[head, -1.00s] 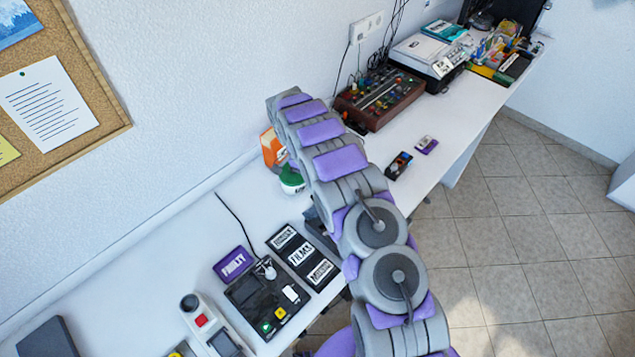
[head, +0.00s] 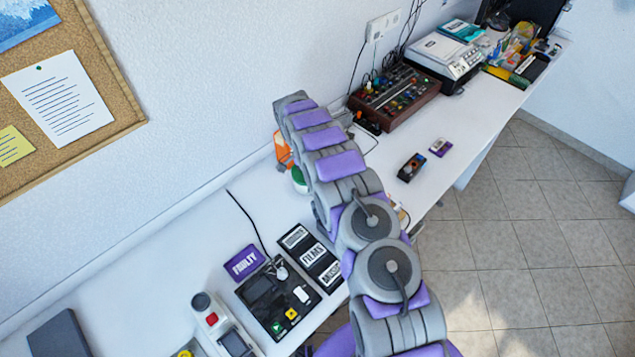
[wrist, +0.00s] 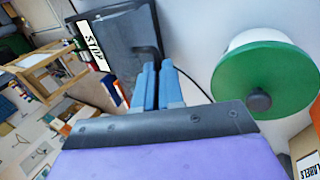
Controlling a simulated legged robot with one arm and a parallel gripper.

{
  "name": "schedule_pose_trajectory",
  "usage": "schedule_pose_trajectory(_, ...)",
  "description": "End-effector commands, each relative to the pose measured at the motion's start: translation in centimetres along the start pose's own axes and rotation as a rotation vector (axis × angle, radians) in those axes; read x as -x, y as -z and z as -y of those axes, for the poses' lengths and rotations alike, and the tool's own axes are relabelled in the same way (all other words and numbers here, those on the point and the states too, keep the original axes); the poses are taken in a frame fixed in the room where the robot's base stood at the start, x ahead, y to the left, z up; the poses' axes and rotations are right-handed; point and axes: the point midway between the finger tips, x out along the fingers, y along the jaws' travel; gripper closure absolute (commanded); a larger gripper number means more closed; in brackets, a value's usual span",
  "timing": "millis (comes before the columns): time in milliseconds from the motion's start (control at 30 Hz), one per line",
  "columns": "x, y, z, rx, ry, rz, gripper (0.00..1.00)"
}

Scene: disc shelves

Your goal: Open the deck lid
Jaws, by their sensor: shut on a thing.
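In the wrist view a dark grey panel with a white STOP label (wrist: 115,42) fills the upper middle; it looks like the deck lid. A dark bar-like handle (wrist: 147,52) stands out from its lower right side. My gripper (wrist: 157,85) has its blue fingers close together, shut on this handle. The fingers hide part of the handle. I cannot tell the lid's angle from this view. In the head view my own arm crosses the bench and hides the gripper and the deck.
On the bench (head: 150,270) are a purple FAULTY box (head: 244,262), a black device (head: 278,300), black labelled trays (head: 311,255) and a knobbed mixer (head: 395,100). Floor (head: 520,240) right of the bench is clear.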

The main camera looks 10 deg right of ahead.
Motion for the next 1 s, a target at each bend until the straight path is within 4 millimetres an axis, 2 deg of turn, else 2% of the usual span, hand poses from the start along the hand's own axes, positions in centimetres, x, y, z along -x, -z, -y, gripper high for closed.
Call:
schedule_pose_trajectory(300,0.3,-0.1,0.1,0.003,0.008,-0.004,1.00)
schedule_pose_trajectory(333,0.4,-0.1,0.2,0.003,0.008,-0.004,0.91)
schedule_pose_trajectory(600,0.3,0.0,0.1,0.001,0.006,-0.003,0.66)
schedule_pose_trajectory(867,0.3,0.1,0.1,0.000,0.006,-0.003,0.66)
schedule_pose_trajectory(1000,1.2,0.1,0.1,0.000,0.008,-0.004,0.66)
